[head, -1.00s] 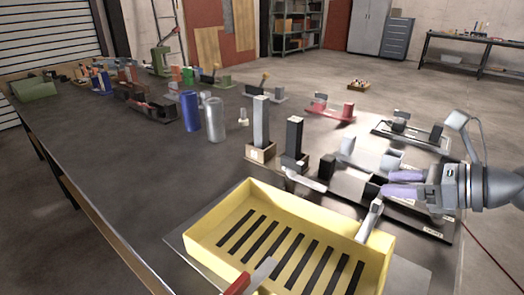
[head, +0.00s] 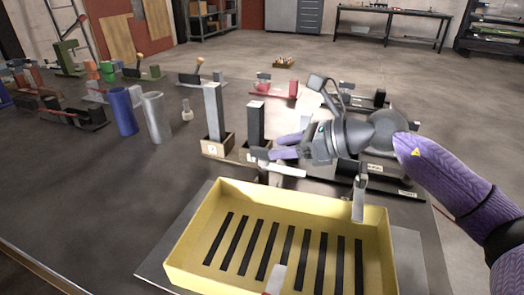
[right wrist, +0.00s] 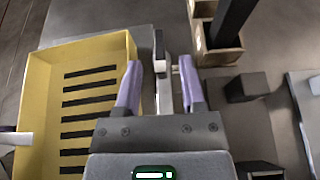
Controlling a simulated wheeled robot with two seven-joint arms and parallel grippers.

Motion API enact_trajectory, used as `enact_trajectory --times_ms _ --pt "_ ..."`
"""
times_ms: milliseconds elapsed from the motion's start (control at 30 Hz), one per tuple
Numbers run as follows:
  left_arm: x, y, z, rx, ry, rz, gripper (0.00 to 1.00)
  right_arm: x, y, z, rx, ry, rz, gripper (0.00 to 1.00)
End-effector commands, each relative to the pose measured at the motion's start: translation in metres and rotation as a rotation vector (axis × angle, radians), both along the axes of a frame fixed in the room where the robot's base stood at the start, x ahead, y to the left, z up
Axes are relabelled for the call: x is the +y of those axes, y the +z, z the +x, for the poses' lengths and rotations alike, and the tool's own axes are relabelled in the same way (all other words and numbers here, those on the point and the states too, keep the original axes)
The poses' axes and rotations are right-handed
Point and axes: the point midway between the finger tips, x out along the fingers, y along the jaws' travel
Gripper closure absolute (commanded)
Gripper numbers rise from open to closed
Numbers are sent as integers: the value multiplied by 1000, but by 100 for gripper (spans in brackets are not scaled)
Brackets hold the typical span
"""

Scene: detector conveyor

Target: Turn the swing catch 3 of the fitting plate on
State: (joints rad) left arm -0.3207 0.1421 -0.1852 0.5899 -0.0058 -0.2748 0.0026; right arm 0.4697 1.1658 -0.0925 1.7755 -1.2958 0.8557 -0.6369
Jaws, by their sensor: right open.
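A yellow slotted tray (head: 285,199) sits on a grey fitting plate (head: 154,264). Pale swing catches stand around it. The back catch (head: 285,170) lies roughly along the tray's back edge. The right catch (head: 359,200) points towards the tray and overlaps its rim in view. A front catch (head: 276,279) with a red part is cut off by the lower picture edge. No numbers on the catches are readable. My right gripper (head: 272,148) is open just above the back catch. In the right wrist view, that catch (right wrist: 162,66) shows between my spread fingers (right wrist: 159,84), with no visible grip.
Blue (head: 123,111) and grey (head: 156,118) cylinders stand farther left. Other fixtures are behind my right arm. The table left of the tray is clear.

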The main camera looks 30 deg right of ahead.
Motion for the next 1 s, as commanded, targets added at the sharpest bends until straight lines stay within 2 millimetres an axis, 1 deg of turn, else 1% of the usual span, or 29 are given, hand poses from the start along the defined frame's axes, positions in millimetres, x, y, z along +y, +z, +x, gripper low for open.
enact_trajectory --times_ms 100,233,400,567,600,667,700,767,800,833,1000 --pt "0 -3 0 1 0 0 59 14 -7 14 -2 3 4 49" --pt "0 -6 2 -2 0 1 59 23 -15 25 -1 1 4 49" --pt "1 -8 8 -12 0 1 59 27 -17 30 1 0 2 49" --pt "2 -7 9 -13 -1 2 59 27 -17 30 1 0 2 49" --pt "2 -7 9 -13 -2 3 59 27 -17 30 1 0 2 51" --pt "2 -7 9 -13 -2 3 59 27 -17 30 1 0 2 63" --pt "2 -7 8 -12 -1 3 59 27 -17 30 1 0 2 72" --pt "2 -7 7 -10 -1 4 59 27 -17 30 1 0 2 85" --pt "2 -7 7 -9 -1 4 59 27 -17 30 1 0 2 93" --pt "2 -7 6 -8 -1 3 59 27 -17 30 1 1 1 99" --pt "2 -6 2 -2 -2 3 59 27 -17 30 1 1 1 100"
